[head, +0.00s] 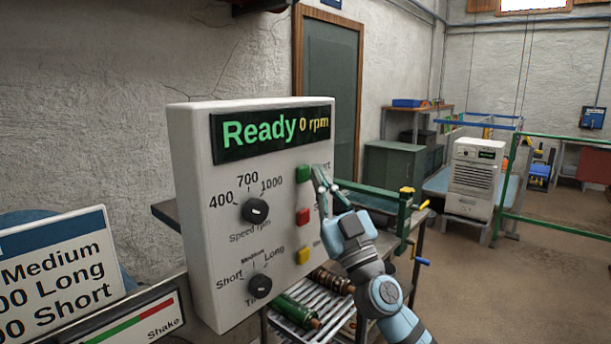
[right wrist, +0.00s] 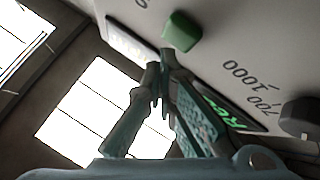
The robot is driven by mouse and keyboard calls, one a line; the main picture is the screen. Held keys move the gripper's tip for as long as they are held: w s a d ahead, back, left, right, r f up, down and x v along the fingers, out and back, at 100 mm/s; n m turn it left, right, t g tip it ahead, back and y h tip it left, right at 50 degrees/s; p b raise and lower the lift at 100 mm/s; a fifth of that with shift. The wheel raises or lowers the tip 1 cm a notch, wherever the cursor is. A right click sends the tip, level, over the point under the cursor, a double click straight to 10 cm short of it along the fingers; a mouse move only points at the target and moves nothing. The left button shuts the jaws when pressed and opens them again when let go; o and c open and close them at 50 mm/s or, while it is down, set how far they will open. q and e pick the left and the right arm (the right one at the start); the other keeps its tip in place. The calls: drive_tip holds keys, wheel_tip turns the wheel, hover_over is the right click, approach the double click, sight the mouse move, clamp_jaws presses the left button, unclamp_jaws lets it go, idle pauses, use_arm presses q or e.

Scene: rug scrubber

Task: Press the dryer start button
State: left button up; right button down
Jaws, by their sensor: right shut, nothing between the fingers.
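The white control box (head: 186,170) stands upright with a display (head: 270,132) reading "Ready" and "0 rpm". On its right side are a green button (head: 303,174), a red button (head: 303,217) and a yellow button (head: 303,255). My right gripper (head: 318,170) is shut and empty, its fingertips just right of the green button. In the right wrist view the green button (right wrist: 181,32) is just beyond the fingertips (right wrist: 160,58); I cannot tell whether they touch it. My left gripper is out of view.
A speed knob (head: 255,210) and a time knob (head: 260,286) are on the box's face. A sign (head: 60,262) stands at the lower left. A green-framed rack with rollers (head: 300,312) is behind the box. Open floor (head: 470,300) lies to the right.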

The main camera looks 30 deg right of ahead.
drive_tip(key=shift+w, duration=0.1)
drive_tip(key=shift+w+a, duration=0.15)
drive_tip(key=shift+w, duration=0.2)
drive_tip(key=shift+w+a, duration=0.1)
drive_tip(key=shift+w, duration=0.3)
idle(0.6)
drive_tip(key=shift+s, duration=0.1)
drive_tip(key=shift+s+d+b, duration=0.25)
drive_tip(key=shift+s+b, duration=0.2)
drive_tip(key=shift+s, duration=0.25)
